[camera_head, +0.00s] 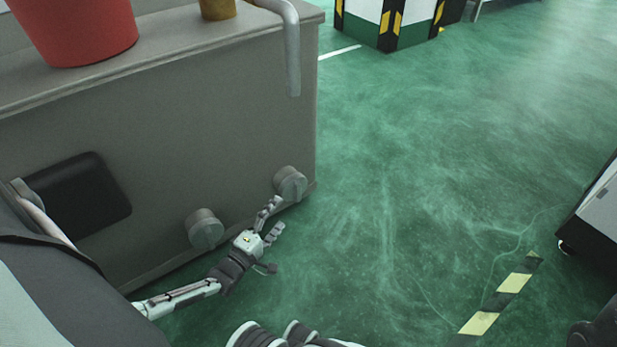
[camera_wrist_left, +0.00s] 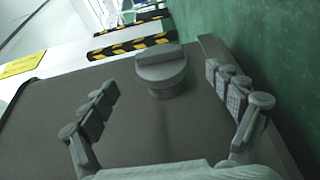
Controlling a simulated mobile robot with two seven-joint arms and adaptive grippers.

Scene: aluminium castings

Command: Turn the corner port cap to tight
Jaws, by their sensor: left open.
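The corner port cap (camera_head: 290,184) is a round grey cap with a raised grip bar, low on the grey tank's front face by its right corner. It also shows in the left wrist view (camera_wrist_left: 162,72), where its bar lies nearly level across the picture. My left gripper (camera_head: 274,216) is open and empty, just in front of the cap and a little below it in the head view. In the left wrist view its fingers (camera_wrist_left: 166,90) stand wide to either side of the cap, apart from it.
A second round grey cap (camera_head: 205,229) sits left of the corner one. The grey tank (camera_head: 160,150) carries a red bucket (camera_head: 78,28) and a bent pipe (camera_head: 293,60). A black panel (camera_head: 85,195) is on its face. Green floor (camera_head: 420,150) is open to the right.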

